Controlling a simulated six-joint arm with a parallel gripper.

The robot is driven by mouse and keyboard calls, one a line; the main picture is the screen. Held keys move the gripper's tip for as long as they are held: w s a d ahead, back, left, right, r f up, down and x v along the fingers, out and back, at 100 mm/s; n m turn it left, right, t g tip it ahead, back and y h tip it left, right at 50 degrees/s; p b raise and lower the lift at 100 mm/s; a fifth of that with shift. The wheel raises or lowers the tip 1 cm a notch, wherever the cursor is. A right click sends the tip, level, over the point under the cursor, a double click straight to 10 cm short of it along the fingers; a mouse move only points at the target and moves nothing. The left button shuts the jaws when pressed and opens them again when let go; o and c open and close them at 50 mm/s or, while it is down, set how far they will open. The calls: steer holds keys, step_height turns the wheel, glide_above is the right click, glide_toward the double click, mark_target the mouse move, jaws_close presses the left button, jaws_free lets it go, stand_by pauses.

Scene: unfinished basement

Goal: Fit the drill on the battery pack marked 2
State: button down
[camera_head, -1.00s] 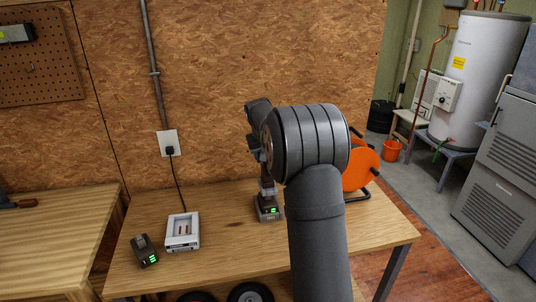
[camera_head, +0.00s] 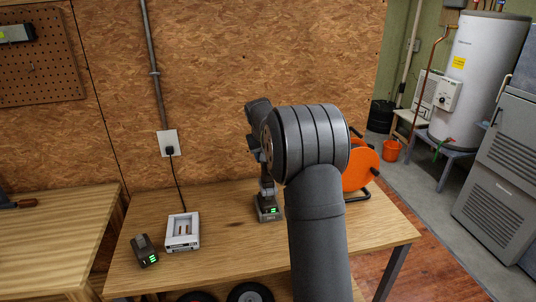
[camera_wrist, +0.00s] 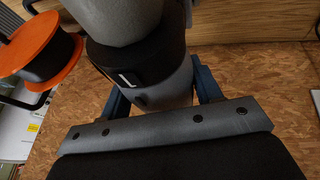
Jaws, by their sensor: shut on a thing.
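The drill (camera_head: 258,108) stands upright over the table, partly hidden by my arm in the head view. Its handle runs down to a battery pack (camera_head: 268,210) with green lights; I cannot tell whether the two are locked together or only touching. My gripper (camera_wrist: 163,92) is shut on the drill, with a blue finger on each side of its grey and black body (camera_wrist: 140,62) in the wrist view. Another battery pack (camera_head: 144,250) with green lights stands at the table's left front. No number is readable on either pack.
A white charger (camera_head: 182,232) sits between the packs, its cord running to a wall outlet (camera_head: 168,143). An orange cable reel (camera_head: 358,168) stands at the table's right, behind my arm.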

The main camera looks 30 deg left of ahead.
steer(key=shift+f, duration=2.05)
stand_by(1.4)
steer(key=shift+s+d+f, duration=0.1)
steer(key=shift+f, duration=0.5)
stand_by(0.4)
steer(key=shift+c, duration=1.8)
jaws_free()
steer(key=shift+r, duration=0.15)
steer(key=v, duration=1.7)
steer(key=shift+r, duration=0.2)
steer(key=shift+f, duration=0.1)
steer(key=x, duration=1.7)
